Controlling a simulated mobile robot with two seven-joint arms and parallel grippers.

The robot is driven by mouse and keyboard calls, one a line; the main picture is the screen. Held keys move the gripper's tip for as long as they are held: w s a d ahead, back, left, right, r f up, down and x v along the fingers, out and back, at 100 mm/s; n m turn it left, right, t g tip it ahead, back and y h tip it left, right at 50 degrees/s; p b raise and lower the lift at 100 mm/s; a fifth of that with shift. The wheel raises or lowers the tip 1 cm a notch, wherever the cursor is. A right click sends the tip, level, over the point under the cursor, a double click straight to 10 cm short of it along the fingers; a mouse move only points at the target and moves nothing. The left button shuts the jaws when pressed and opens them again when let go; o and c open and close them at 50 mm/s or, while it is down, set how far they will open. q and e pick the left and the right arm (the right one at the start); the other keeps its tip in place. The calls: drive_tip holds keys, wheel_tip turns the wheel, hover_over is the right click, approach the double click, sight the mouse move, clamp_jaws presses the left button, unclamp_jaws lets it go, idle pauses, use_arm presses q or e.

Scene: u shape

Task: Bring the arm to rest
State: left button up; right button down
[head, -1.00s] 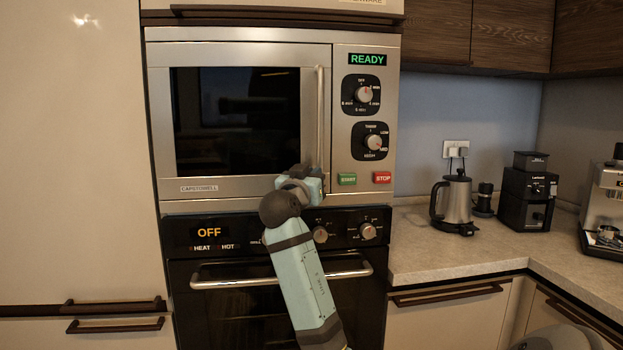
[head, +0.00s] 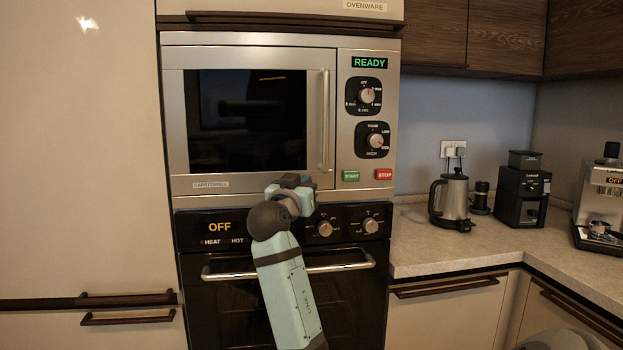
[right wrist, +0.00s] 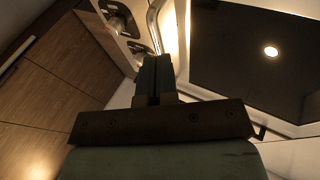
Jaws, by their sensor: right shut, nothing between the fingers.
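My right arm rises from the bottom of the head view in front of the oven. Its wrist and right gripper (head: 292,186) are near the microwave's lower edge, with the fingers mostly hidden behind the wrist. In the right wrist view the two fingers of the right gripper (right wrist: 153,75) lie together, shut and empty. The microwave (head: 253,184) has its door closed, and its display reads READY. My left gripper does not show.
The oven (head: 222,300) below has a bar handle (head: 340,266) close to my forearm, and its display reads OFF. A counter (head: 440,250) at the right holds a kettle (head: 453,197), a black grinder (head: 520,195) and a coffee machine (head: 600,205).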

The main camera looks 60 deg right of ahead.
drive_tip(key=v, duration=0.5)
drive_tip(key=shift+a+f, duration=0.3)
drive_tip(key=shift+a, duration=0.05)
